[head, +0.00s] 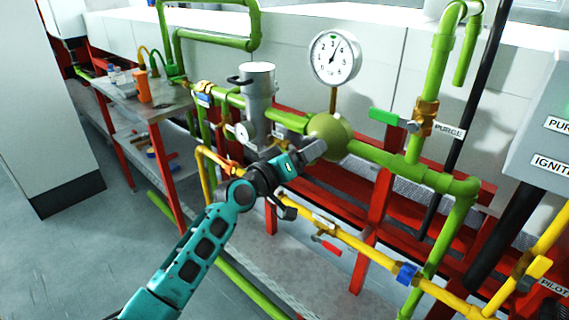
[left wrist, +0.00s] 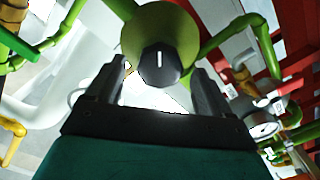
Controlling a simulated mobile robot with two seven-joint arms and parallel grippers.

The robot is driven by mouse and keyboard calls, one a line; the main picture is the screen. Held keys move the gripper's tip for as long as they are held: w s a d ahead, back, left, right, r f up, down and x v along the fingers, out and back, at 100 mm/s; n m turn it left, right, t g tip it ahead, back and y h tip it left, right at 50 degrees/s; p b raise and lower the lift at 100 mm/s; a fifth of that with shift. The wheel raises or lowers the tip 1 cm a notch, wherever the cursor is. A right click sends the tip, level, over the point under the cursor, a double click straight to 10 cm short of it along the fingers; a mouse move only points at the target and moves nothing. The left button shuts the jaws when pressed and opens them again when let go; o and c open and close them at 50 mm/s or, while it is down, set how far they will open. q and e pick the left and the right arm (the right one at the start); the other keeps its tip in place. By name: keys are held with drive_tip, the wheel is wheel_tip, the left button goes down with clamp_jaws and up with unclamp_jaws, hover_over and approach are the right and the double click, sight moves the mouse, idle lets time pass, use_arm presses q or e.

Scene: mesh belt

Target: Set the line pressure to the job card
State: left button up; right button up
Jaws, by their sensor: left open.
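A round green regulator body (head: 331,137) sits on the green pipe below a white dial gauge (head: 335,57). The gauge needle points up and slightly right; its figures are too small to read surely. My left gripper (head: 312,150) is at the regulator's front left. In the left wrist view, the regulator (left wrist: 150,24) carries a dark faceted knob (left wrist: 160,70) with a white mark pointing up. My open left gripper (left wrist: 160,76) has one finger on each side of the knob, with gaps visible on both sides. I see no job card. My right gripper is out of view.
A grey metal cylinder (head: 258,85) stands left of the regulator. A yellow pipe (head: 370,255) with a red-handled valve (head: 327,245) runs below. A side table (head: 130,92) stands far left.

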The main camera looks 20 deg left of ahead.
use_arm(q)
drive_tip(key=v, duration=1.2)
drive_tip(key=s+d+f+m+g+y, duration=0.2)
drive_tip(key=s+d+f+m+g, duration=0.1)
drive_tip(key=s+f, duration=0.6)
drive_tip(key=s+d+f+m+g+y, duration=0.2)
drive_tip(key=s+f, duration=0.8)
drive_tip(key=f, duration=0.6)
drive_tip(key=shift+d+f+m+g, duration=0.2)
drive_tip(key=shift+d+m+g, duration=0.3)
drive_tip(key=shift+g, duration=0.1)
